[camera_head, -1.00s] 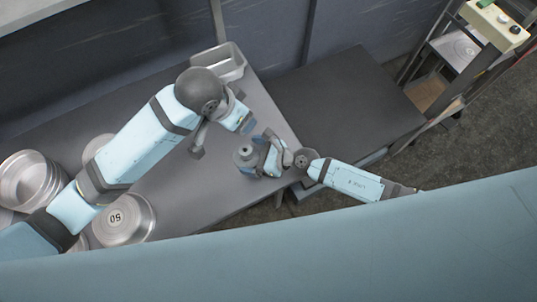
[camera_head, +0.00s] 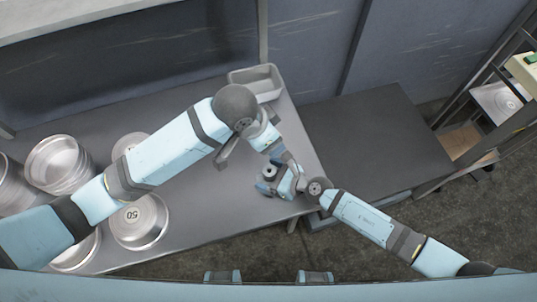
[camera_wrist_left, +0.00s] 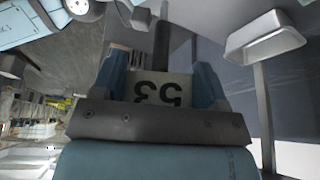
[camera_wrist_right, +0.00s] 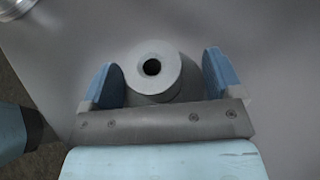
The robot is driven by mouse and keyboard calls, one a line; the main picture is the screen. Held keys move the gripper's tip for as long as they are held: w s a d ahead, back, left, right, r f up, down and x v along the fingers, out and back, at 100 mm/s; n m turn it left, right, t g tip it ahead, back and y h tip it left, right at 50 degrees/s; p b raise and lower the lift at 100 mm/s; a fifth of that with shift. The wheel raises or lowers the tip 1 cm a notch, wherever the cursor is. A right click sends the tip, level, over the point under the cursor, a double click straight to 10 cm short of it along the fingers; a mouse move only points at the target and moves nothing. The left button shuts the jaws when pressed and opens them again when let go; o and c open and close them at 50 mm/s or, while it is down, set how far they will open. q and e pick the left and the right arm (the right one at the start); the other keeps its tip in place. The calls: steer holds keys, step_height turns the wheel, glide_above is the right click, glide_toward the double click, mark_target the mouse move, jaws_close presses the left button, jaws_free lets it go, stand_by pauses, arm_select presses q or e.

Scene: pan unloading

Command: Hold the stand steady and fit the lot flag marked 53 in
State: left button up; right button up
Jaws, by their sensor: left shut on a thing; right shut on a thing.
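The lot flag (camera_wrist_left: 162,88), a pale plate marked 53, shows upside down in the left wrist view, with a dark rod running up from it. My left gripper (camera_wrist_left: 160,75) is shut on it. In the head view my left gripper (camera_head: 277,150) is just above the stand, and the flag is hard to make out. The stand (camera_wrist_right: 140,55) is a round grey piece with an open, empty hole in its top. It is upright on the table in the head view (camera_head: 268,173). My right gripper (camera_wrist_right: 160,72) is shut on the stand, one finger on each side.
Round metal pans stand on the left of the grey table (camera_head: 205,190), including a stack (camera_head: 58,160) and one marked 50 (camera_head: 138,222). An empty metal tray (camera_head: 255,82) lies at the back. A dark lower surface (camera_head: 370,130) adjoins on the right.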

arm_select(q)
steer(key=m, duration=0.1)
steer(key=f+m+g, duration=0.1)
steer(key=m, duration=0.1)
steer(key=f+m, duration=0.1)
steer(key=shift+w+m+g+h, duration=0.2)
steer(key=shift+m+g+h, duration=0.2)
steer(key=shift+w+a+f+m+g, duration=0.1)
steer(key=shift+f+m+g, duration=0.4)
steer(key=shift+f+m, duration=0.85)
steer(key=shift+f+m+g, duration=0.5)
steer(key=shift+f+m, duration=0.65)
steer(key=shift+f, duration=0.4)
glide_above(267, 170)
steer(key=shift+f, duration=2.05)
steer(key=o, duration=1)
steer(key=shift+o, duration=0.2)
steer(key=shift+r, duration=0.1)
arm_select(e)
steer(key=o, duration=0.8)
arm_select(q)
steer(key=v, duration=1.2)
arm_select(e)
steer(key=v, duration=1.2)
steer(key=shift+f, duration=0.1)
